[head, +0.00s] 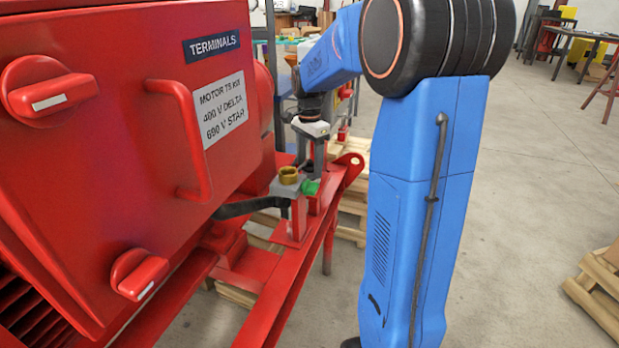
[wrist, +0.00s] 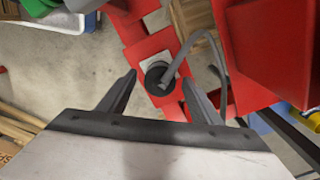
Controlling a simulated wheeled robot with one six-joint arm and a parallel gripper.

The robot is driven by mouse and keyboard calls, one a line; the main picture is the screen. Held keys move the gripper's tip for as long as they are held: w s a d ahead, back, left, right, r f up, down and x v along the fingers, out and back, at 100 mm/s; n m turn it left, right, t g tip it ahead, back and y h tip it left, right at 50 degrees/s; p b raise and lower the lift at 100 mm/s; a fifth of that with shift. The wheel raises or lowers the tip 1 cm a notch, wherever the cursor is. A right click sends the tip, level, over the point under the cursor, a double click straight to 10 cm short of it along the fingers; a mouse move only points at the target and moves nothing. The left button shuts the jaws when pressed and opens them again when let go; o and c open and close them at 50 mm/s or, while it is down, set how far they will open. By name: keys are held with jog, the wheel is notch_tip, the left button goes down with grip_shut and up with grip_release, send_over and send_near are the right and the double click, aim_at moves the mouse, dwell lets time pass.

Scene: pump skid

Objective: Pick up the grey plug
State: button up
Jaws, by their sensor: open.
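In the wrist view, a round dark grey plug (wrist: 157,74) with a grey cable (wrist: 213,52) sits on a pale square plate (wrist: 164,58) on red metalwork. I take it for the grey plug. My gripper (wrist: 160,78) is open, and the plug shows between its two fingers, apart from both. In the head view, my gripper (head: 312,166) points down beside a grey block with a brass ring (head: 289,175) and a green block (head: 311,187). I cannot clearly make out the plug there; the gripper and blocks may hide it.
A large red terminal box (head: 130,130) with a protruding handle (head: 186,140) stands left of my gripper. A black cable (head: 247,207) runs from it to the grey block. Red skid rails (head: 302,290) lie below. Wooden pallets (head: 355,205) stand behind on the floor.

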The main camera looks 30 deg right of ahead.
jog(key=c, duration=1.3)
jog(key=shift+r, duration=0.15)
notch_tip(320, 180, up, 28)
jog(key=shift+f, duration=0.1)
